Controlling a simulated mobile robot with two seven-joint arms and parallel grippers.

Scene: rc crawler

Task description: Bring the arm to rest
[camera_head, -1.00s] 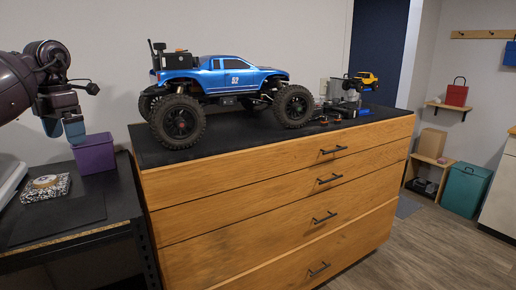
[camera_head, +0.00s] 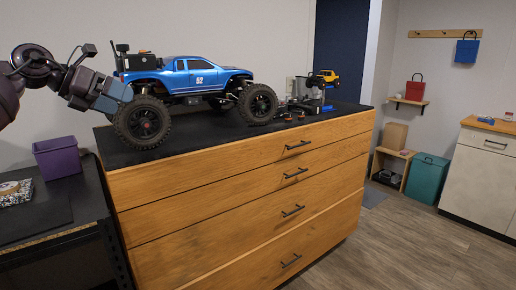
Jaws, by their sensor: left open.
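My left gripper (camera_head: 113,95) comes in from the left, with its blue-grey fingers pointing right at the rear of the blue RC crawler truck. It is open, and nothing shows between the fingers. The blue crawler (camera_head: 190,76) stands on its large black wheels on the black top of the wooden drawer cabinet (camera_head: 240,190). The fingers overlap the area by its rear wheel in the picture; I cannot tell whether they touch it. My right gripper is not in view.
A purple bin (camera_head: 57,158) stands on the dark side table (camera_head: 40,215) at left. A small yellow crawler (camera_head: 323,78) sits on a stand at the cabinet's far end. A teal bin (camera_head: 427,178) and a white cabinet (camera_head: 480,180) stand at right. The floor between is clear.

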